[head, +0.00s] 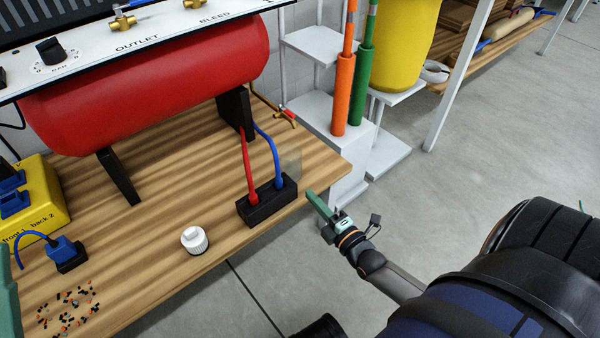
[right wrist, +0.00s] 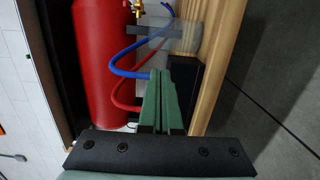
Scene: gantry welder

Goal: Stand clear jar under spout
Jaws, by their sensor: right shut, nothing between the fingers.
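The clear jar (head: 291,160) is a faint see-through shape on the wooden bench, behind a black block near the right edge. It seems to show as a grey see-through shape in the right wrist view (right wrist: 188,38). A brass tap with a red handle (head: 287,118), likely the spout, is just beyond the jar; I cannot tell whether the jar is directly under it. My right gripper (head: 320,207) is shut and empty, off the bench edge, right of the black block. Its green fingers (right wrist: 162,105) are together. A green piece at the left edge (head: 8,295) may be my left gripper.
The black block (head: 266,205) holds a red and a blue hose. A red tank (head: 150,75) stands behind on black feet. A white ridged cap (head: 194,240) and small scattered bits (head: 68,308) lie on the bench (head: 150,285). Orange and green tubes (head: 343,95) stand beyond.

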